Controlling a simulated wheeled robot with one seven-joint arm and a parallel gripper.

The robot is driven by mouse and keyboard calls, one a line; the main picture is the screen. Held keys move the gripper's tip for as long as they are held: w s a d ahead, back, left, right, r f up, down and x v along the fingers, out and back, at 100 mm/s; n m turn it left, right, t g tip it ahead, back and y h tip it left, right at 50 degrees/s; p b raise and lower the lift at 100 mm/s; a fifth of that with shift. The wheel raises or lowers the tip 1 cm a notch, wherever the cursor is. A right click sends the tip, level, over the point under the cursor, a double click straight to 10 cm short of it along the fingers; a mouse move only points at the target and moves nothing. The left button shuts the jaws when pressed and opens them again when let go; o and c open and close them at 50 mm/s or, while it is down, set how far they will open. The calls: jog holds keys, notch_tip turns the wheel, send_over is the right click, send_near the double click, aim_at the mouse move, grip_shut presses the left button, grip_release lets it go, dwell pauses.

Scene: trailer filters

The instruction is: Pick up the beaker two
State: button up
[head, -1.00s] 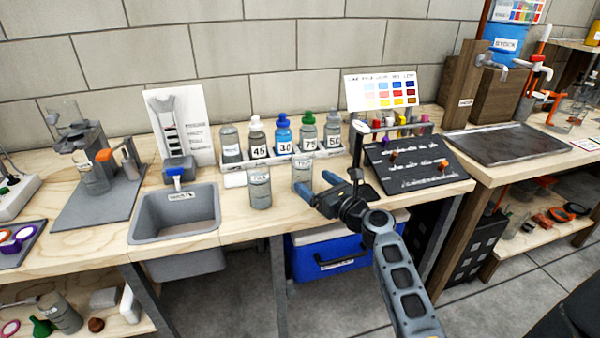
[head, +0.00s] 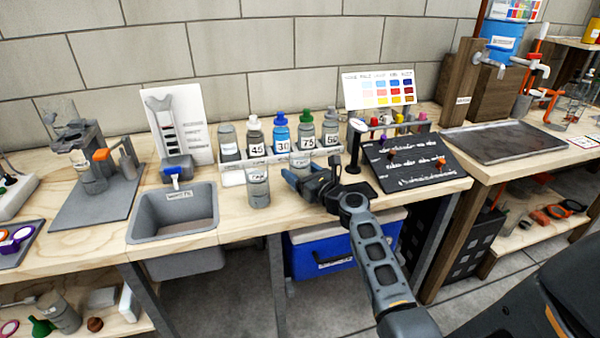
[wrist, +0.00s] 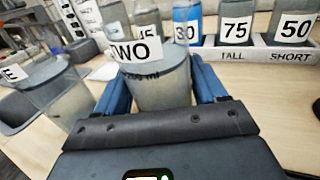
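The beaker labelled TWO (wrist: 160,85) stands upright between the two blue fingers of my gripper (wrist: 162,80) in the wrist view. It is a clear, greyish cup with a white label near its rim. In the head view, beaker two (head: 300,162) stands on the bench in front of the bottle rack, its lower part hidden by my gripper (head: 297,180). The fingers are spread, one on each side of the beaker; I cannot tell whether either touches it. A similar beaker with a label ending in E (wrist: 45,85) stands to the left; it also shows in the head view (head: 258,186).
A white rack (head: 235,165) of numbered bottles stands just behind the beakers. A grey sink (head: 173,212) is to the left. A black sloped board (head: 410,163) and a small dark stand (head: 355,150) are to the right.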

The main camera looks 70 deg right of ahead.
aim_at(307, 162)
jog(key=c, duration=0.9)
jog(key=shift+o, duration=0.2)
jog(key=shift+r, duration=0.2)
jog(key=shift+r+p, duration=0.85)
jog(key=shift+r, duration=0.85)
jog(key=shift+s+r, duration=0.1)
jog(key=shift+r, duration=0.25)
jog(key=s+d+r, duration=0.4)
jog(key=s+r, duration=0.2)
jog(key=s, duration=0.4)
jog(key=shift+r+p, duration=0.15)
jog(key=shift+p, duration=0.2)
